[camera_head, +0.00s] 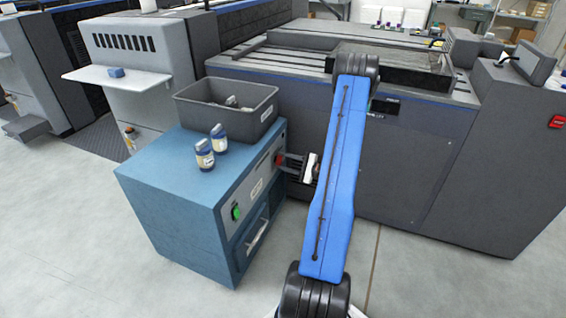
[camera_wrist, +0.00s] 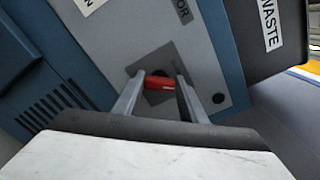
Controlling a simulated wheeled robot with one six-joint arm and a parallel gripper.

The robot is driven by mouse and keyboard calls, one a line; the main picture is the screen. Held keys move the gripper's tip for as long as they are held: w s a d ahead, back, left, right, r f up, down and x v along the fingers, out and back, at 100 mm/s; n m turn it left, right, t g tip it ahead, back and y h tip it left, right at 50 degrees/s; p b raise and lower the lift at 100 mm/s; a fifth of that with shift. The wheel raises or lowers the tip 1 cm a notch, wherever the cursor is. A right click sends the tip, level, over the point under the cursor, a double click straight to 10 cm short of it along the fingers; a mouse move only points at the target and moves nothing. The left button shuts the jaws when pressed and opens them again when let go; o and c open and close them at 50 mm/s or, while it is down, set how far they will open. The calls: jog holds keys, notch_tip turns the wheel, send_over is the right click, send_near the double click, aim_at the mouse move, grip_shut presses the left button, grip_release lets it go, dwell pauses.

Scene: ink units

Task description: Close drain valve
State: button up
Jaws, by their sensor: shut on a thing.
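The drain valve's red handle (camera_wrist: 160,82) sits on the grey front panel of the blue cabinet (camera_head: 170,185). In the wrist view my gripper (camera_wrist: 162,84) has one finger at each side of the red handle and is shut on it. In the head view my gripper (camera_head: 283,160) reaches the right side of the cabinet, where a small bit of red (camera_head: 278,158) shows. The handle lies roughly level in the wrist picture. The valve body behind it is mostly hidden.
A grey bin (camera_head: 228,110) with bottles inside stands on the cabinet; its "WASTE" label (camera_wrist: 269,22) shows in the wrist view. Two bottles (camera_head: 205,155) (camera_head: 219,138) stand beside it. A green button (camera_head: 236,212) is on the panel. A large grey machine (camera_head: 420,150) stands behind my arm.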

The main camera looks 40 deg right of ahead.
jog(key=n, duration=0.3)
jog(key=shift+f+n, duration=0.1)
jog(key=shift+n, duration=2.1)
jog(key=shift+s+f, duration=0.1)
jog(key=o, duration=1.1)
jog(key=v, duration=1.7)
jog(key=shift+s+d, duration=0.1)
jog(key=shift+s, duration=0.05)
